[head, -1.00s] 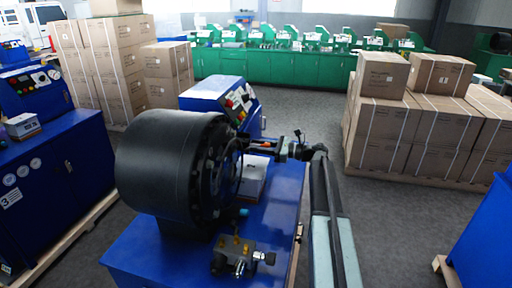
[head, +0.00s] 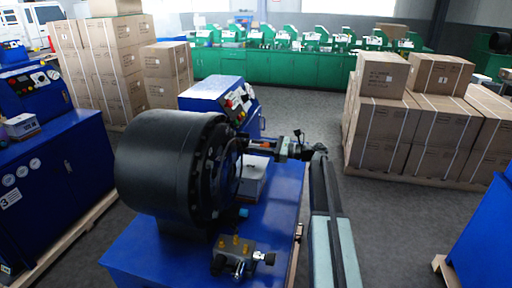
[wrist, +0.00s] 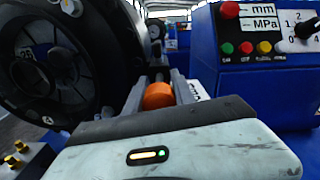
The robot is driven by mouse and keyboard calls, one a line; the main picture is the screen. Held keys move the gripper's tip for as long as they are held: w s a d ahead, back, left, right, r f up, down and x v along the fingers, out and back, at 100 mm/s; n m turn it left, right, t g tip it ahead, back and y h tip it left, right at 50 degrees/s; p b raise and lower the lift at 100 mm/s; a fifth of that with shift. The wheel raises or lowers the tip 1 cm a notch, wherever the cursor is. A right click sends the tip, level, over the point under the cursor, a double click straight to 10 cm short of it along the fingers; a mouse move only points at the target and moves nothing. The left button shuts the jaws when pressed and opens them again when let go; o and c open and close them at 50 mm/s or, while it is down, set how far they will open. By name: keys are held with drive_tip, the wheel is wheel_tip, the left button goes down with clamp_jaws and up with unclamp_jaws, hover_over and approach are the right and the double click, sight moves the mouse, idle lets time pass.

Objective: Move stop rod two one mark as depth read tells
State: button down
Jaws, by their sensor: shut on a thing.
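The black round crimper head (head: 170,170) sits on a blue bench (head: 275,215) in the head view and fills the left of the wrist view (wrist: 50,60). My gripper (head: 258,146) is at the right, open face of the crimper head. In the wrist view, my gripper (wrist: 157,92) is shut on the orange end of the stop rod (wrist: 158,96), with a finger on each side. The rest of the rod is hidden. A control panel (wrist: 262,35) with mm and MPa labels stands at the right; its readings are not legible.
A brass-fitted valve block (head: 236,258) is at the bench front. Stacked cartons (head: 410,120) stand at the right, with open floor between.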

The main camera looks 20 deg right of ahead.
idle(0.4)
drive_tip(key=shift+v, duration=1.05)
drive_tip(key=c, duration=1.1)
unclamp_jaws()
drive_tip(key=shift+w, duration=0.15)
drive_tip(key=shift+o, duration=0.2)
drive_tip(key=v, duration=0.7)
drive_tip(key=shift+s+d, duration=0.3)
